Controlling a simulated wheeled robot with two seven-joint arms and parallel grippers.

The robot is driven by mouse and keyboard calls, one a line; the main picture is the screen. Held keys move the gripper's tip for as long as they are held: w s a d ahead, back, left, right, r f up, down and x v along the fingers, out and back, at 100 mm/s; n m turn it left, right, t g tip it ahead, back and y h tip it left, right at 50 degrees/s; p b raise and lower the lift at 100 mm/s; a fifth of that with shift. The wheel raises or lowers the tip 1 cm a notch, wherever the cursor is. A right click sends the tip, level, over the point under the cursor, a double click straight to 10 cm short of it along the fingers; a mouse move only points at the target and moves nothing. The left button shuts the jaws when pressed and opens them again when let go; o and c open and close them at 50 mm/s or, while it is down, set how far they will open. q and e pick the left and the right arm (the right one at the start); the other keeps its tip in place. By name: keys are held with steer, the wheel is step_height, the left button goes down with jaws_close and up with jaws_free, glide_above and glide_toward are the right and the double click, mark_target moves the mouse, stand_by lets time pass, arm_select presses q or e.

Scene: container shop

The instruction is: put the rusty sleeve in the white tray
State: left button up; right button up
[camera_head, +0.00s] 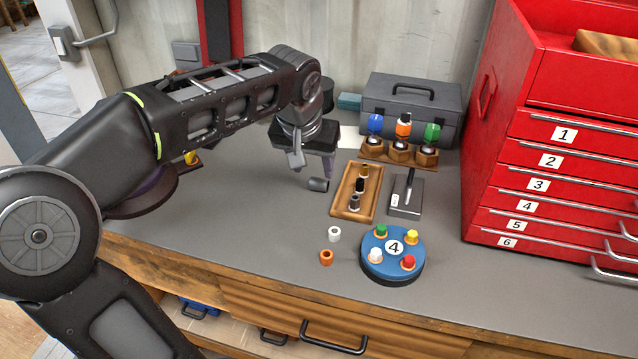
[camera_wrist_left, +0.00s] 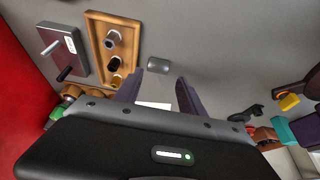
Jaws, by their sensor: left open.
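An orange-brown sleeve (camera_head: 326,257) stands near the bench's front edge, just in front of a white sleeve (camera_head: 334,233); it is the best match for the rusty sleeve. A flat white piece (camera_head: 349,137) lies at the back before the grey toolbox, partly hidden; I cannot tell if it is the white tray. It also shows between the fingers in the left wrist view (camera_wrist_left: 153,105). My left gripper (camera_head: 312,172) is open and empty, pointing down by a grey cylinder (camera_head: 318,185) that lies on its side. The cylinder is beyond the fingertips in the left wrist view (camera_wrist_left: 158,65). My right gripper is out of view.
A wooden tray (camera_head: 338,207) with several small parts stands right of the grey cylinder. A blue round holder (camera_head: 395,275) marked 4, a grey stand (camera_head: 404,208) and a wooden rack (camera_head: 372,152) are nearby. Red drawers (camera_head: 500,190) bound the right. Bench left of the sleeves is clear.

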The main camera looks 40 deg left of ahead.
mark_target(318, 182)
arm_select(q)
steer(key=shift+w+f, duration=0.1)
steer(key=shift+f, duration=0.25)
steer(key=shift+p+x, duration=0.35)
steer(key=shift+x, duration=2.25)
steer(key=shift+d, duration=0.15)
jaws_close()
